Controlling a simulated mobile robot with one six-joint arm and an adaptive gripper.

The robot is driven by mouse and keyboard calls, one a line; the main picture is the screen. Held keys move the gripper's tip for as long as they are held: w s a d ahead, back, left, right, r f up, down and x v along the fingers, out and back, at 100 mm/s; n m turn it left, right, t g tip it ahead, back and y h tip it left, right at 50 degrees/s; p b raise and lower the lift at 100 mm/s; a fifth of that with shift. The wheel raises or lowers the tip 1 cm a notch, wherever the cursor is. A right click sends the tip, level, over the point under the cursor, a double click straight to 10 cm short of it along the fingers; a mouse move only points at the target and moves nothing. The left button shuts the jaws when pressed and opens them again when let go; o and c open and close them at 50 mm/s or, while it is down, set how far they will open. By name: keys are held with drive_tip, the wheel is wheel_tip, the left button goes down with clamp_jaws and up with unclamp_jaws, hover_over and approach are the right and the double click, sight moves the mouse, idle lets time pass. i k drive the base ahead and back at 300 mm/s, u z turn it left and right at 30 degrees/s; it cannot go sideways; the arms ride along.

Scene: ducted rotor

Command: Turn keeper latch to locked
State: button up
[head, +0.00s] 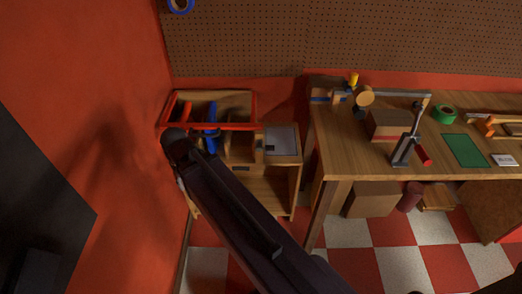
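A low wooden bench (270,185) stands at the left wall. On it is an open box with an orange-red rim (210,125). A blue upright part (211,139) stands at the box's front, and an orange-red part (186,110) is inside at the left. I cannot tell whether either is the keeper latch, or whether it is locked. My dark arm runs from the bottom up to the box's front left corner and covers part of the bench. I cannot make out my gripper or its fingers.
A grey tray (282,140) sits at the bench's right. A larger workbench (350,160) at the right holds a brick-like block (389,124), a grey stand (405,149), green tape (443,112) and a green mat (465,150). A cardboard box (371,199) is below. Checkered floor (385,262) is open in front.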

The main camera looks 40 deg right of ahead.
sight(267, 148)
drive_tip(key=u, duration=0.3)
drive_tip(key=k, duration=1.6)
drive_tip(key=z, duration=0.45)
drive_tip(key=i, duration=1)
